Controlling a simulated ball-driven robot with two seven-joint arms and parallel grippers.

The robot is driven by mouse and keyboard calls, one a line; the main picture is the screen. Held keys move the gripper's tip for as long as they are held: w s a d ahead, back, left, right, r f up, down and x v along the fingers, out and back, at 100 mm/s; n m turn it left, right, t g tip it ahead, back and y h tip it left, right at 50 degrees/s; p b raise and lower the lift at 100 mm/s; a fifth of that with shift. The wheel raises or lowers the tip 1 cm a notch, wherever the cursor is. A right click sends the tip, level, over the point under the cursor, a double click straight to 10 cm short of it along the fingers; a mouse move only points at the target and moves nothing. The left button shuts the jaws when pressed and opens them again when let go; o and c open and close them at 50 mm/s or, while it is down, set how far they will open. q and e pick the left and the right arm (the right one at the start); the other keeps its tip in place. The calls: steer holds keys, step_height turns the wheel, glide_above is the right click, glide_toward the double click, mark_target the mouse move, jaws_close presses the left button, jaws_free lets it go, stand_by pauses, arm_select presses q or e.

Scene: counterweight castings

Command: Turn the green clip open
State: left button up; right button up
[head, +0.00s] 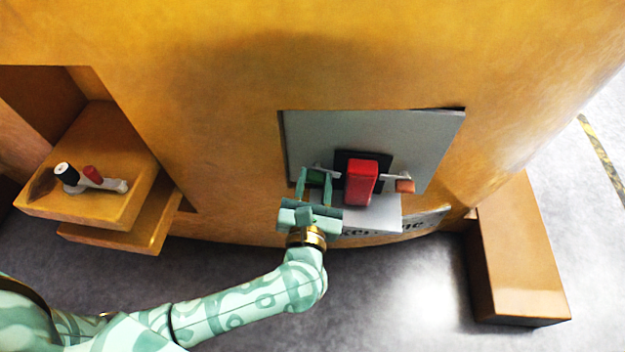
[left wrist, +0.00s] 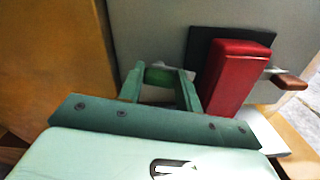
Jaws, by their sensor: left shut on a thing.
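The green clip (head: 316,179) is on the grey panel (head: 410,140), just left of a red block (head: 362,182). My left gripper (head: 316,184) is shut on the green clip, with one finger on each side of it. In the left wrist view the clip (left wrist: 161,77) shows between the fingertips of my left gripper (left wrist: 160,84). The fingers hide part of the clip. My right gripper is in neither view.
A brownish-orange clip (head: 405,186) is on the panel right of the red block. A light ledge (head: 378,217) juts out below. A yellow step (head: 95,205) with a black-and-red-handled lever (head: 95,178) is at left. A brown block (head: 517,250) stands at right.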

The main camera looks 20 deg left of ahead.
arm_select(q)
steer(key=shift+r+m+p, duration=0.25)
steer(key=shift+m+p, duration=0.1)
steer(key=shift+m, duration=0.15)
steer(key=m+p, duration=0.3)
steer(key=shift+d+m, duration=0.15)
steer(key=shift+m, duration=0.15)
steer(key=m+p, duration=0.3)
steer(key=m, duration=0.2)
steer(key=shift+f, duration=0.15)
steer(key=m+p, duration=0.1)
steer(key=m, duration=0.1)
steer(key=m+p, duration=0.1)
steer(key=shift+d+f+m, duration=0.1)
steer(key=shift+f+m, duration=0.1)
steer(key=shift+m, duration=0.2)
steer(key=shift+f+m+p, duration=0.1)
steer(key=shift+m+p, duration=0.5)
steer(key=shift+m, duration=0.5)
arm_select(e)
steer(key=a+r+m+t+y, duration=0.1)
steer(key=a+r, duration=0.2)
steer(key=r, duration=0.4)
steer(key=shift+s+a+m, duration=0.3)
arm_select(q)
steer(key=shift+f, duration=0.1)
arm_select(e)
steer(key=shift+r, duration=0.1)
arm_select(q)
steer(key=o, duration=1)
